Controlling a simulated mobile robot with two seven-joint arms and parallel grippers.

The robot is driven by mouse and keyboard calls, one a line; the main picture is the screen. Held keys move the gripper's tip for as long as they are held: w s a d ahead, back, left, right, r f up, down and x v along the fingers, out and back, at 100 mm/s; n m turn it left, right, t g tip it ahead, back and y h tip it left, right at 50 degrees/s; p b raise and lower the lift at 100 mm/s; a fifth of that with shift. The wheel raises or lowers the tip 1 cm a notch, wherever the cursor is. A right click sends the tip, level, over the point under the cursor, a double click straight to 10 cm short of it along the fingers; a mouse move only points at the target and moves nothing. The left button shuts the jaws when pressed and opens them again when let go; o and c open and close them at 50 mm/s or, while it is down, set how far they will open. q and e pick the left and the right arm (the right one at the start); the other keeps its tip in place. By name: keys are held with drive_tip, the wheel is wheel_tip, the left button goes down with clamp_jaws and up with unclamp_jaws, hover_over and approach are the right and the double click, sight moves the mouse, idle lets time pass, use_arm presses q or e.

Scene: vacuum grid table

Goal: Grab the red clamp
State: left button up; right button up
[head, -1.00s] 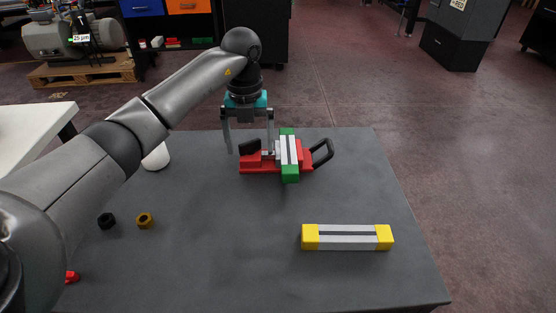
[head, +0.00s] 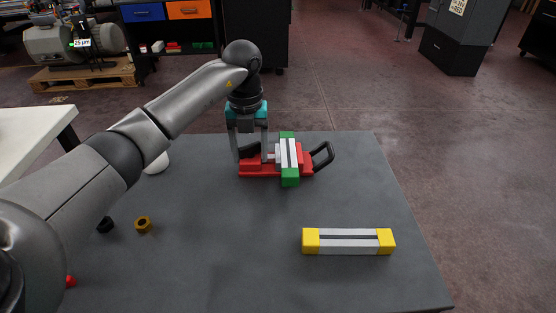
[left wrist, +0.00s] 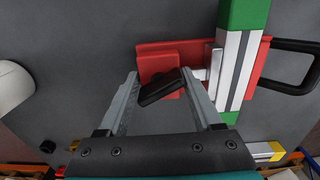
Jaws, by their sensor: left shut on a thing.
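The red clamp (head: 245,169) lies at the back middle of the table. It has a black handle loop (head: 323,156) at its right end and a black lever (left wrist: 161,91) near its left end. A silver bar with green ends (head: 289,176) lies across it. My left gripper (head: 249,158) points down at the clamp's left part. It is shut on the clamp; in the left wrist view its fingers (left wrist: 159,78) stand on either side of the black lever. The fingers partly hide the clamp's left part. My right gripper is not in view.
A silver bar with yellow ends (head: 348,241) lies at the front right of the grey table (head: 220,235). A brass nut (head: 143,224), a black nut (head: 105,225) and a white rounded object (head: 157,163) are at the left. The front middle is clear.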

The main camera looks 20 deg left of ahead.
use_arm(q)
clamp_jaws()
drive_tip(key=shift+r, duration=0.2)
idle(0.3)
